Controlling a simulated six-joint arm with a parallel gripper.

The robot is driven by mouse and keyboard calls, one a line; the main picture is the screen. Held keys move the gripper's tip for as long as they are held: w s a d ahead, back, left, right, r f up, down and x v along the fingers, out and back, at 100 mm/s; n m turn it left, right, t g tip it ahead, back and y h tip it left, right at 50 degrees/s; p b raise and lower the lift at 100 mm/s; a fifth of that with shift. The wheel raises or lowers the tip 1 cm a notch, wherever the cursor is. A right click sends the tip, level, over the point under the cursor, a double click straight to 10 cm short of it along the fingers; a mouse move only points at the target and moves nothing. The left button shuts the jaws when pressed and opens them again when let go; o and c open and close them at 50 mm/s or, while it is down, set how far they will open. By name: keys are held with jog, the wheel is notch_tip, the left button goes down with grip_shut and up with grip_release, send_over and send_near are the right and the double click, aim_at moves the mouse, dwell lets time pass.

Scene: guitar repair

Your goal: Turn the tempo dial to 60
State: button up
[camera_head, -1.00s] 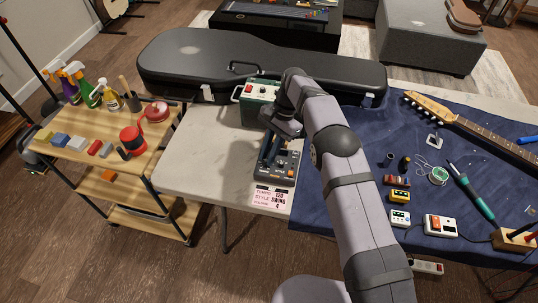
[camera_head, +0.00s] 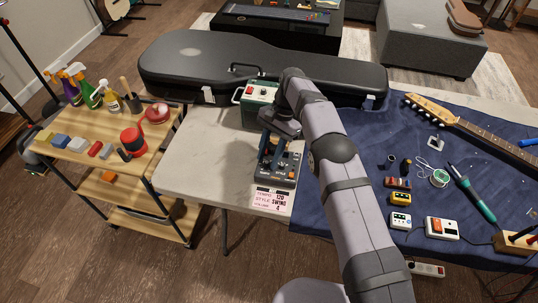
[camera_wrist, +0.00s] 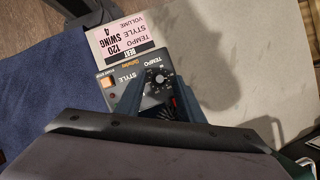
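The dark rhythm box (camera_head: 284,172) stands on the pale table, and its face shows upside down in the wrist view (camera_wrist: 126,90). The black tempo dial (camera_wrist: 158,76) has a ring of pale marks; its exact setting is too small to read. A pink card (camera_wrist: 124,40) at the box reads tempo 120, style swing, volume 4; it also shows in the head view (camera_head: 270,199). My gripper (camera_wrist: 158,88) points down over the box, fingers apart, one on each side of the dial area. I cannot tell whether they touch the dial. It also shows in the head view (camera_head: 271,158).
A green box (camera_head: 257,97) stands just behind the rhythm box. A black guitar case (camera_head: 195,66) lies along the back. The blue mat (camera_head: 340,205) with small pedals and tools is on the right. The table's left part is bare.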

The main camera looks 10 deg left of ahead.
jog(key=shift+b+v, duration=0.4)
jog(key=shift+v, duration=0.8)
notch_tip(320, 180, up, 8)
jog(key=p, duration=0.6)
jog(key=shift+f, duration=0.2)
jog(key=shift+w+d, duration=0.1)
jog(key=shift+w, duration=0.05)
